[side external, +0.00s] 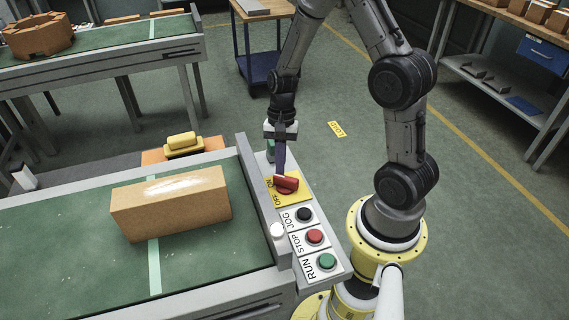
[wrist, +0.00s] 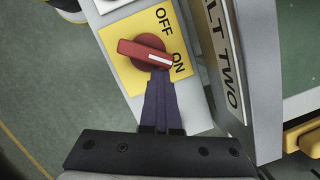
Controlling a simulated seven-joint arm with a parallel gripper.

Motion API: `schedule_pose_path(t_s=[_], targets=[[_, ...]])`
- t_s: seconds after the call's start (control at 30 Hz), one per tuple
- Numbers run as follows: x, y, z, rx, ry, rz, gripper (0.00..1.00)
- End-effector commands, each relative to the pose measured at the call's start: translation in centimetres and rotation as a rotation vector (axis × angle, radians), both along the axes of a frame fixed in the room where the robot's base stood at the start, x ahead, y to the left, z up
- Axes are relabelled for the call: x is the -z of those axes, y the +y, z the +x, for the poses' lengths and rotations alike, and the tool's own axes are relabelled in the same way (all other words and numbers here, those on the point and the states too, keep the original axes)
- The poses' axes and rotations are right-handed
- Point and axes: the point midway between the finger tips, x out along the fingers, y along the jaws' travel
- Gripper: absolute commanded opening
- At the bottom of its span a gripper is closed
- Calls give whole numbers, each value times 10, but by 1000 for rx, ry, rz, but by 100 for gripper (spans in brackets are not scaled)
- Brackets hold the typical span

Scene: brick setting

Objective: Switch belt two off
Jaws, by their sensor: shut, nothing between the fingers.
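The red rotary switch (side external: 287,185) sits on a yellow plate (side external: 264,194) marked OFF and ON, on the grey control panel beside the belt. In the wrist view the red knob (wrist: 145,51) has a white pointer line aimed at ON. The side of the frame reads "LT TWO" (wrist: 224,58); the rest of that label is cut off. My gripper (side external: 281,172) points down at the switch with its dark fingers shut and empty. In the wrist view the fingertips (wrist: 160,76) are at the knob's edge, on the ON side; I cannot tell whether they touch it.
The panel also holds a black JOG button (side external: 304,214), a red STOP button (side external: 315,237) and a green RUN button (side external: 327,261). A large tan brick (side external: 170,203) lies on the green belt (side external: 60,245). A yellow object (side external: 183,143) stands behind the belt.

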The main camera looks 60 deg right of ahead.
Motion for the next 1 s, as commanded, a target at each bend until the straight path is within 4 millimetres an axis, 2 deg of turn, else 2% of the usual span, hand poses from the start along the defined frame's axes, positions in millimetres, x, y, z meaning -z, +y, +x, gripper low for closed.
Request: schedule_pose_path(t_s=[1.0], targets=[[0, 6, 2, -146, 4, 4, 0]])
